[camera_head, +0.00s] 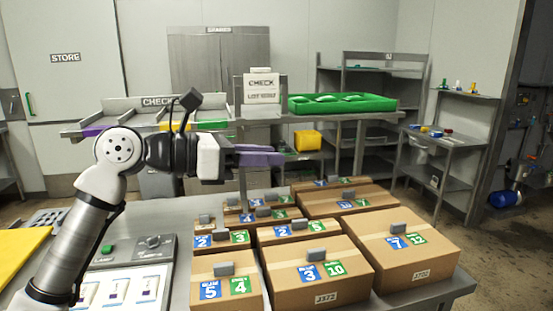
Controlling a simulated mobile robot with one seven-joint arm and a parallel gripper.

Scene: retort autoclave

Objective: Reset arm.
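My gripper (281,156) is at the end of my arm in the middle of the view, pointing right. Its purple fingers look apart, with a gap between the tips and nothing seen in it. It hangs above the back rows of cardboard boxes (318,290) on the near table, apart from them. My arm rises from the lower left and bends to the right at its elbow.
A control panel (133,247) and a yellow board (18,252) lie at the left. Metal shelves (371,78) stand at the back right. Open floor lies at the right.

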